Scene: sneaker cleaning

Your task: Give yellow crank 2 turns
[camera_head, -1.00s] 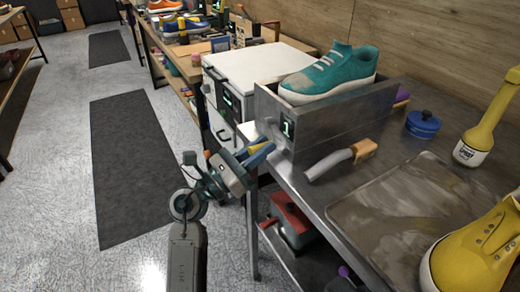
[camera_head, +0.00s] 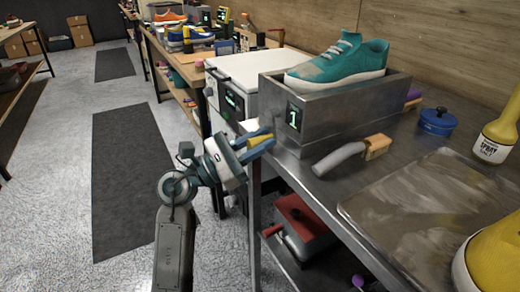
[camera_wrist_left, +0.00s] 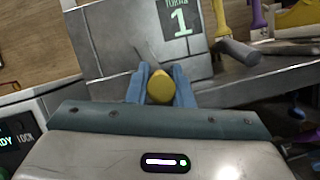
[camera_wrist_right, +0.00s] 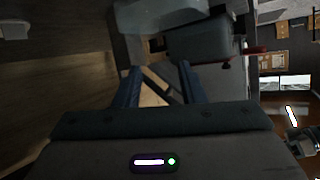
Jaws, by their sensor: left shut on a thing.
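The yellow crank handle (camera_wrist_left: 160,88) sits between the blue fingers of my left gripper (camera_wrist_left: 161,84) in the left wrist view. The fingers are shut on it. In the head view, my left gripper (camera_head: 260,141) holds the yellow crank (camera_head: 258,146) at the near left end of the grey metal box. The metal box (camera_head: 340,118) has a display (camera_head: 294,115) reading 1; it also shows in the left wrist view (camera_wrist_left: 179,20). A teal sneaker (camera_head: 338,62) rests in the box top. My right gripper (camera_wrist_right: 160,82) is open, with nothing visibly held.
A flat tray (camera_head: 440,205) lies at right. A white appliance (camera_head: 235,85) stands behind. The floor at left is open.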

